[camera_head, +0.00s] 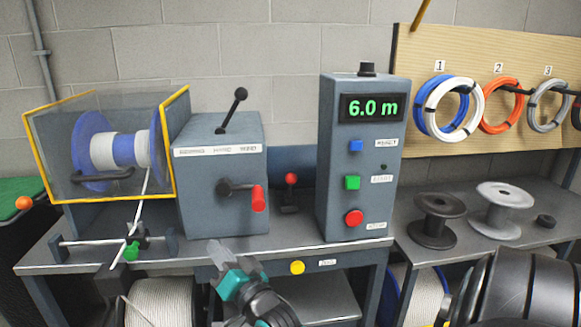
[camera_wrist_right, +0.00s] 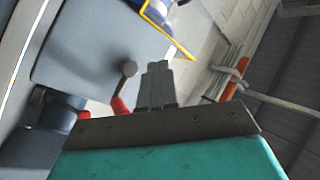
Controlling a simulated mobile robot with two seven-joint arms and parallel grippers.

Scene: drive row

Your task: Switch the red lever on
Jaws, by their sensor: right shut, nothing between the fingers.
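A small lever with a red ball knob (camera_head: 291,179) stands upright on the bench between the grey drive box and the control box. A red handle (camera_head: 258,198) on a black hub sticks out of the front of the grey drive box (camera_head: 218,165). My right gripper (camera_head: 217,252) is shut and empty, low in front of the drive box and apart from both red parts. In the right wrist view its closed fingers (camera_wrist_right: 157,78) show, with red parts (camera_wrist_right: 120,106) beyond and to the left, partly hidden by the gripper body. My left gripper is out of view.
The control box (camera_head: 332,215) reads 6.0 m and stands right of the red-knobbed lever. A guarded spool (camera_head: 90,150) is at left. A black-knobbed lever (camera_head: 236,105) tops the drive box. Empty reels (camera_head: 437,218) stand on the right bench. A yellow button (camera_head: 297,267) is on the bench front.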

